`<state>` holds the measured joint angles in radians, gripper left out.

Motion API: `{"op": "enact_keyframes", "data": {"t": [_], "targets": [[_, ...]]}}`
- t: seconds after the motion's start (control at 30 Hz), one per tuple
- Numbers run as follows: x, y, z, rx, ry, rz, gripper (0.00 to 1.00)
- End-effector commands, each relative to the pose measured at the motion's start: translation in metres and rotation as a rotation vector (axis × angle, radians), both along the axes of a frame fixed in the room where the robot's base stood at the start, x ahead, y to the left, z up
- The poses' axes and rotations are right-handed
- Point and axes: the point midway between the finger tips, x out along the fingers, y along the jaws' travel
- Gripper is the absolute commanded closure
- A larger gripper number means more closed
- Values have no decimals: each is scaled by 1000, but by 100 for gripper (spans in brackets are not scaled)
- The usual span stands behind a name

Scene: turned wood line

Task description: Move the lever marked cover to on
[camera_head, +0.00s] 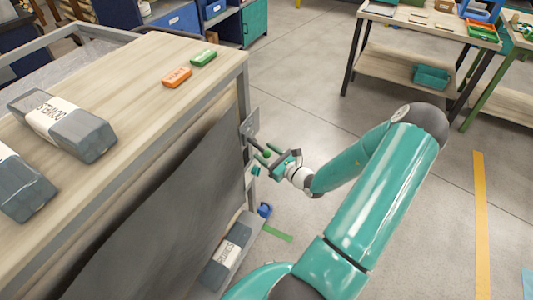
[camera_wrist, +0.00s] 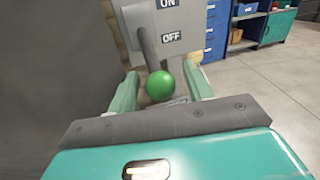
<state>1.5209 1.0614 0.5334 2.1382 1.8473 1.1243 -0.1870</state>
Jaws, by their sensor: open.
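A grey switch plate (camera_wrist: 170,32) marked ON above and OFF below shows in the wrist view; no word cover is readable on it. Its dark lever (camera_wrist: 146,44) slants down past the OFF side and ends in a green ball knob (camera_wrist: 159,86). In the head view the plate (camera_head: 250,126) is fixed at the bench's right end. My gripper (camera_wrist: 161,88) is open, with one teal finger on each side of the knob and visible space between. In the head view my gripper (camera_head: 265,160) is small beside the plate.
The workbench (camera_head: 150,60) carries grey wrapped packs (camera_head: 65,125), an orange block (camera_head: 177,77) and a green block (camera_head: 203,57). A dark panel hangs on its side. Another labelled pack (camera_head: 228,255) lies below. Open floor (camera_head: 310,100) lies to the right.

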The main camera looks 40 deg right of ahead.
Motion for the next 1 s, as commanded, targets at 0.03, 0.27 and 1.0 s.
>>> {"op": "enact_keyframes", "data": {"t": [0.03, 0.27, 1.0], "targets": [[1, 0, 0, 0, 0, 0, 49], [1, 0, 0, 0, 0, 0, 49], [1, -8, 4, -14, 31, -1, 100]]}}
